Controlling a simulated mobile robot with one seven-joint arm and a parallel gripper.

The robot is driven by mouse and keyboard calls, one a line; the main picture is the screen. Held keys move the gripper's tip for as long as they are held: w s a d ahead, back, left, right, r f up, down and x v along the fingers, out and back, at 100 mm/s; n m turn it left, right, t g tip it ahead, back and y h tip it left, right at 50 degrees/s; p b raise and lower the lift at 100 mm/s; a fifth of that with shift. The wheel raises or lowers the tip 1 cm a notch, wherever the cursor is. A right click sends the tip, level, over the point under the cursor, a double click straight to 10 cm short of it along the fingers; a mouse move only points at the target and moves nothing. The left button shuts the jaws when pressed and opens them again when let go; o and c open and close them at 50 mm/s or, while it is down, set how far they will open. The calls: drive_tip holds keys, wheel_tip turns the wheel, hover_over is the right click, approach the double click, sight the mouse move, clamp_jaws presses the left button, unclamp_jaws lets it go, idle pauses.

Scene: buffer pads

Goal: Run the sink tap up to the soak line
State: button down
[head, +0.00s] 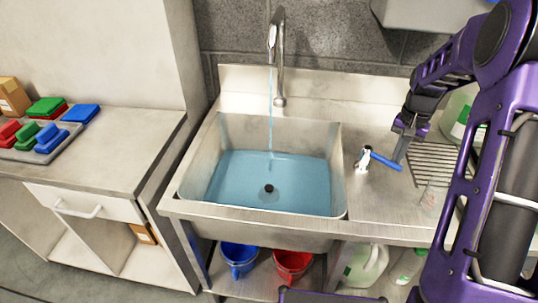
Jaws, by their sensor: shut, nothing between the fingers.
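The steel sink (191,188) holds blue water (235,180) across its floor, with the drain (269,189) showing through it. The tall tap (278,55) stands behind the basin, and a thin stream of water (269,120) falls from it into the sink. A small tap valve (363,160) with a blue lever (386,161) stands on the deck right of the basin. My gripper (402,160) is shut and empty, its tips at or very near the right end of the blue lever; I cannot tell whether they touch. No soak line can be made out on the basin walls.
A counter at left bears a tray (68,143) with red, green and blue pads. A ribbed drainboard (435,160) and a clear glass (432,196) are at right. Below stand a blue bucket (238,256), a red bucket (292,264) and a jug (364,264).

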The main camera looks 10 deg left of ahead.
drive_tip(key=shift+s, duration=0.1)
drive_tip(key=shift+s+a, duration=0.6)
drive_tip(key=shift+s, duration=0.3)
drive_tip(key=shift+s+a+b, duration=0.45)
drive_tip(key=shift+s+a, duration=0.6)
drive_tip(key=shift+a, duration=0.25)
drive_tip(key=shift+s+a, duration=0.2)
drive_tip(key=shift+a, duration=0.6)
wheel_tip(320, 180, up, 7)
drive_tip(key=p, duration=0.5)
